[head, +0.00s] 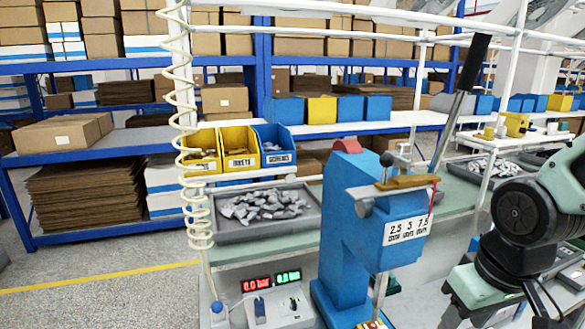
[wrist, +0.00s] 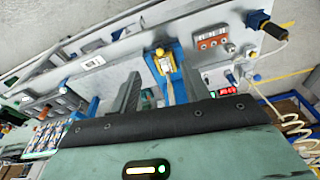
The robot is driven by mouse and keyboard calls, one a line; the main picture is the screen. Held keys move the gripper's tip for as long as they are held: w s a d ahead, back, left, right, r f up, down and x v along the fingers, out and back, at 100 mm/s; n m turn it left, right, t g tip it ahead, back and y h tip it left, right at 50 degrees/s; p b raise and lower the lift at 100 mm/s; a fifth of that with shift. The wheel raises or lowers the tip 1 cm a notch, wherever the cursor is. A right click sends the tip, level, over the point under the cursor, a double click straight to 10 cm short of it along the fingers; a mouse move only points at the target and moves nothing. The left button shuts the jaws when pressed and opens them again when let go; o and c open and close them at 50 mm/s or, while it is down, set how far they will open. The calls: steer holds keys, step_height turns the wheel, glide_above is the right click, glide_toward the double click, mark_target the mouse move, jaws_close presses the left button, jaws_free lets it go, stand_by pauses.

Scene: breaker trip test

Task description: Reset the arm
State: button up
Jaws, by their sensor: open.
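My arm (head: 530,225), green and black, stands at the right edge of the head view, close to the right of a blue press-like machine (head: 345,235). My gripper (wrist: 160,85) shows in the wrist view with its two grey fingers apart and nothing visibly held between them. Beyond the fingers is a blue part with a yellow piece (wrist: 165,62). The machine has a long metal lever with a black grip (head: 474,62), raised and tilted to the right, and a white number label (head: 407,230). In the head view I cannot make out the gripper's fingers.
A grey tray of metal parts (head: 308,222) lies on the bench behind the machine. A box with red and green displays (head: 278,305) stands at its left. A white frame post and a coiled hose (head: 190,130) rise at the left. Blue and yellow bins (head: 238,148) stand behind.

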steer(key=s+a+f+n+g+b, duration=0.2)
steer(key=s+a+f+n+b, duration=0.3)
steer(key=s+a+f+b, duration=0.5)
steer(key=shift+s+a+f+b, duration=0.4)
steer(key=shift+s+a, duration=0.05)
steer(key=shift+a, duration=0.3)
